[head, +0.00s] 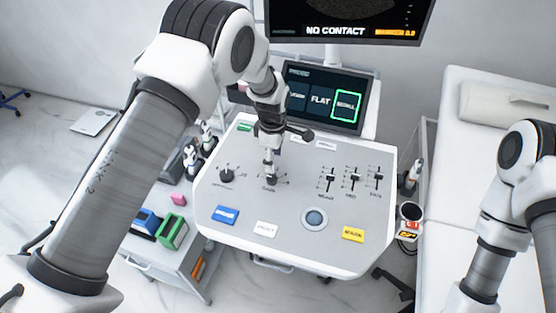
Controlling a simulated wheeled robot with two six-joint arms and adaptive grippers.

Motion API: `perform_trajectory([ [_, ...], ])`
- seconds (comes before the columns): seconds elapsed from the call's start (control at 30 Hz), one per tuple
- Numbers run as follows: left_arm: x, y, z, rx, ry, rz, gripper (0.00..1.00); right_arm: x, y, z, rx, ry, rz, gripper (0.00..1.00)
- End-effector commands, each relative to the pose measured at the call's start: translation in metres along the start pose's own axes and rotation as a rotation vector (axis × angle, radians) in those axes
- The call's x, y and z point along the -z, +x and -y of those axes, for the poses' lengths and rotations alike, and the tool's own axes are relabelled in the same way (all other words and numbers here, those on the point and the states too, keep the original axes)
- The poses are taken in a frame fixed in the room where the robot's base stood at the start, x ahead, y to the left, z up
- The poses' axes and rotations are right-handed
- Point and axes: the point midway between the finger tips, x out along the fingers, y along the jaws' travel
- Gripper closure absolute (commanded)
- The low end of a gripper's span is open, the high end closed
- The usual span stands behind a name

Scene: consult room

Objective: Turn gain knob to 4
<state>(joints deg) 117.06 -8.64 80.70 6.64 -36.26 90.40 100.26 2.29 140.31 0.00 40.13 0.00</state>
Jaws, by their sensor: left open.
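A dark round knob (271,181) stands on the light console panel (300,200), with tick marks around it and a small label below that looks like GAIN. My left gripper (269,166) reaches down from above, with its tips right over or around this knob. It is open, and I cannot tell whether the tips touch the knob. The gripper hides the knob's top, so its pointer setting cannot be read. Part of my right arm shows at the right edge; its gripper is out of view.
A second dark knob (227,175) is close on the left. Several sliders (353,179) are on the right. Blue (225,215), white (266,229) and yellow (353,234) buttons and a trackball (314,219) line the front. A small screen (322,97) stands behind the panel.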

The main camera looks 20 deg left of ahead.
Motion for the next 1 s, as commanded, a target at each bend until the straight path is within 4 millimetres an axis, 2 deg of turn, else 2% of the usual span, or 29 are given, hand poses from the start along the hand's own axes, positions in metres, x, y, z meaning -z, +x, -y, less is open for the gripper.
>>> perform_trajectory([
  [0.2, 0.000, 0.036, 0.001, 0.004, 0.002, 0.001, 0.40, -0.001, -0.020, 0.000, 0.000, 0.000, 0.002, 1.00],
  [0.4, 0.000, 0.066, 0.001, 0.001, 0.001, 0.001, 0.40, -0.001, -0.028, 0.000, 0.000, 0.000, 0.001, 1.00],
  [0.67, 0.000, 0.072, 0.001, 0.000, 0.001, 0.001, 0.40, -0.001, -0.027, 0.000, 0.000, 0.000, 0.001, 1.00],
  [0.77, 0.000, 0.071, 0.001, 0.000, 0.001, 0.001, 0.72, -0.001, -0.027, 0.000, 0.000, 0.000, 0.002, 1.00],
  [0.83, 0.000, 0.071, 0.001, 0.001, 0.001, 0.001, 0.97, -0.001, -0.027, 0.000, 0.000, 0.000, 0.002, 1.00],
  [0.87, 0.000, 0.071, 0.001, 0.001, 0.001, 0.001, 1.00, -0.001, -0.027, 0.000, 0.000, 0.000, 0.002, 1.00],
  [1.0, 0.000, 0.072, 0.001, 0.003, 0.001, 0.001, 1.00, -0.001, -0.027, 0.000, 0.000, 0.000, 0.001, 1.00],
])
